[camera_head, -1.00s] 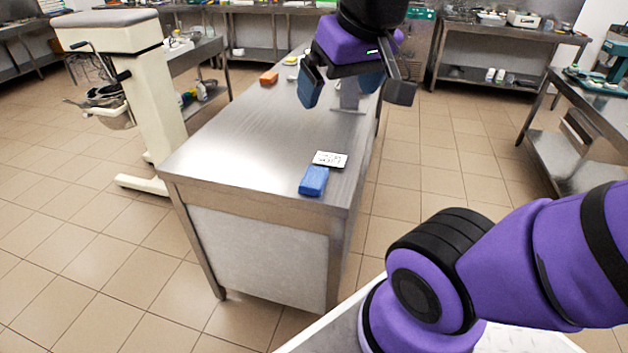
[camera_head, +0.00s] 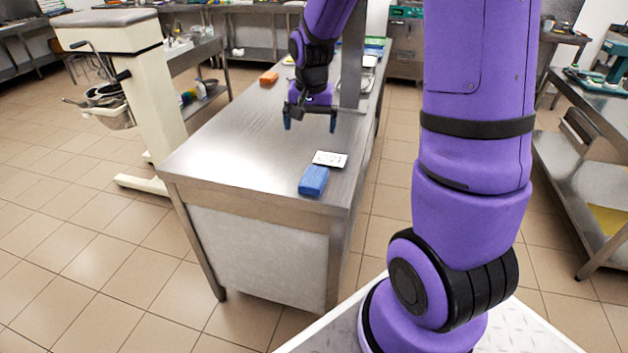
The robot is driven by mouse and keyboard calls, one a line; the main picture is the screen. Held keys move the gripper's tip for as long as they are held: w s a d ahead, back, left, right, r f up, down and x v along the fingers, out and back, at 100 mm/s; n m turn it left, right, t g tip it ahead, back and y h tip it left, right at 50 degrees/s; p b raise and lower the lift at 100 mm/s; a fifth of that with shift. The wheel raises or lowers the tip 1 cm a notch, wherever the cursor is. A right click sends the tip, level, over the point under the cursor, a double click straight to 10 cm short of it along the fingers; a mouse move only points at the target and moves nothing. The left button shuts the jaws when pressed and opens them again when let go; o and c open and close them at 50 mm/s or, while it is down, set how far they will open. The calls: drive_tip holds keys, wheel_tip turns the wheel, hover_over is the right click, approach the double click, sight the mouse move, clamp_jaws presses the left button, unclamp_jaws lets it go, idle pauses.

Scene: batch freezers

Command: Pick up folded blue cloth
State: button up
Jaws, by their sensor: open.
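The folded blue cloth (camera_head: 313,180) lies on the steel table (camera_head: 232,135), close to its near right corner. My gripper (camera_head: 310,124) hangs above the table, farther back than the cloth, with its two dark fingers apart and pointing down. Nothing is between the fingers. The cloth is fully visible and apart from the gripper.
A white card (camera_head: 330,159) with dark marks lies just behind the cloth. A cream mixer (camera_head: 135,90) stands left of the table. The table's left and middle surface is clear.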

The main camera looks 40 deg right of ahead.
drive_tip(key=m+g, duration=0.1)
drive_tip(key=m, duration=0.1)
approach(314, 176)
drive_tip(key=f, duration=0.4)
drive_tip(key=shift+d+f, duration=0.2)
drive_tip(key=shift+w+f, duration=0.15)
drive_tip(key=shift+f, duration=2.9)
drive_tip(key=c, duration=1)
drive_tip(key=shift+r, duration=0.2)
drive_tip(key=shift+c, duration=0.2)
